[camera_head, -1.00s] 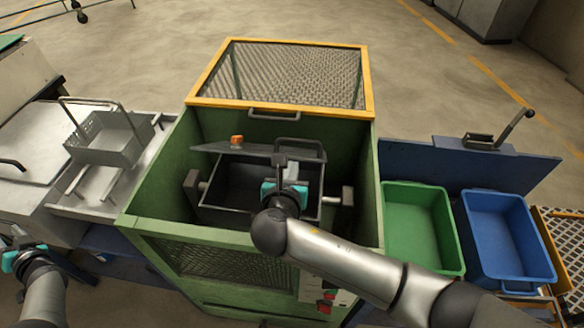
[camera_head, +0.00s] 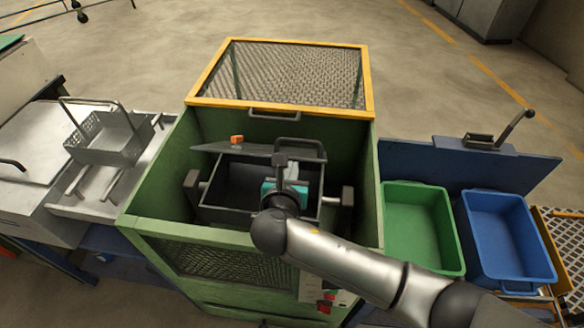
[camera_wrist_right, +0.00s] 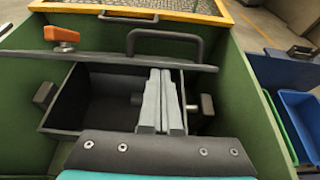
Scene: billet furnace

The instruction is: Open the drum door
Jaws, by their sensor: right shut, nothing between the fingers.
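The drum (camera_head: 240,188) is a dark open-topped box inside the green housing, and its interior also shows in the right wrist view (camera_wrist_right: 105,95). The drum door (camera_head: 255,152) is a dark flat panel at the drum's back edge, swung up off the opening. It carries a bar handle (camera_wrist_right: 165,36) and an orange latch knob (camera_head: 237,139). My right gripper (camera_head: 292,172) is over the right part of the drum. Its pale fingers (camera_wrist_right: 162,75) are together and empty, just in front of the door below the handle. My left gripper is out of view.
The housing's yellow-framed mesh lid (camera_head: 285,75) stands open at the back. Green walls (camera_head: 160,190) surround the drum closely. A green bin (camera_head: 422,228) and a blue bin (camera_head: 508,238) stand right; a wire basket (camera_head: 106,143) sits on the left bench.

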